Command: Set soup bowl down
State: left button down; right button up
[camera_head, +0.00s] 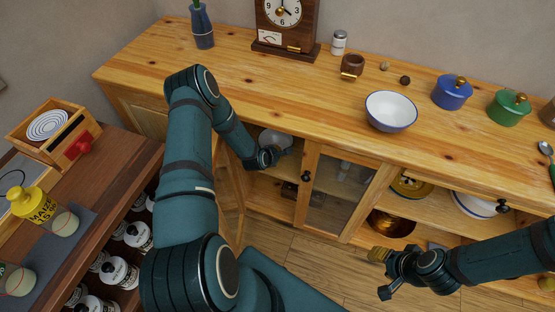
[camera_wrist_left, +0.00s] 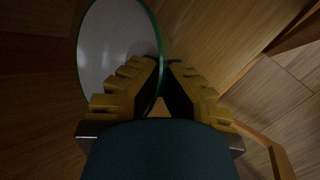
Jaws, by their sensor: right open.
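A pale bowl with a green rim (camera_wrist_left: 105,45) fills the left of the left wrist view. Whether the bowl touches the shelf cannot be told. My right gripper (camera_head: 380,274) is open and empty, in front of the cabinet's right opening.
A white bowl with a blue rim (camera_head: 391,110), a blue pot (camera_head: 452,92), a green pot (camera_head: 508,108) and a clock (camera_head: 284,25) stand on the cabinet top. A glass door (camera_head: 340,187) is beside the left opening. A dark shelf unit (camera_head: 105,178) stands at left.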

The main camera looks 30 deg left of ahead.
pick_arm(q)
notch_tip(320, 180, down, 3)
jog(key=shift+f+b, duration=0.1)
jog(key=shift+b, duration=0.25)
jog(key=c, duration=1.5)
grip_release()
jog(key=shift+c, duration=0.2)
jog(key=o, duration=0.4)
